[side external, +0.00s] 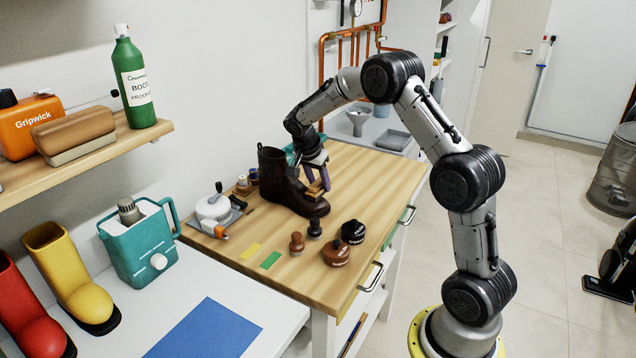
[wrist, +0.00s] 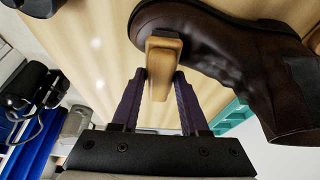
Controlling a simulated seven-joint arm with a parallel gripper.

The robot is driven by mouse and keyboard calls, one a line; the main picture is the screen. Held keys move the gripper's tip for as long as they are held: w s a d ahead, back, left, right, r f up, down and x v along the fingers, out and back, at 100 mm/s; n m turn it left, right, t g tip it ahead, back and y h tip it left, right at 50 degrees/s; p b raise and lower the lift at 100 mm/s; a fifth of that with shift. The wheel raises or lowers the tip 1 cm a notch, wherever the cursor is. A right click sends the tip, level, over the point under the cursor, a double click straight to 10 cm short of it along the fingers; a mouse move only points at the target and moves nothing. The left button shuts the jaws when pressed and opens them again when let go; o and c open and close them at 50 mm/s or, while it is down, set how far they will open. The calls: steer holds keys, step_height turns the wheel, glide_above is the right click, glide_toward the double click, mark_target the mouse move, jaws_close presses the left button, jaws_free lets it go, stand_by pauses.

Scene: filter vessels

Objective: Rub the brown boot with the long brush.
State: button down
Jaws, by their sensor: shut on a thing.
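The brown boot (side external: 284,182) stands upright on the wooden worktop, dark brown with a tall shaft. It also fills the upper right of the wrist view (wrist: 230,50). My gripper (side external: 317,182) is at the boot's front part. In the wrist view my gripper (wrist: 160,85) has its purple fingers shut on a wooden brush (wrist: 163,55). The brush's far end overlaps the boot's toe area and looks to be against or very close to it; I cannot tell whether it touches.
A shelf at left holds a green bottle (side external: 135,80) and a large brush (side external: 72,135).

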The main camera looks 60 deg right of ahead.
mark_target(311, 194)
steer(key=a, duration=0.5)
step_height(311, 194, up, 8)
steer(key=shift+r, duration=0.15)
stand_by(0.6)
stand_by(0.4)
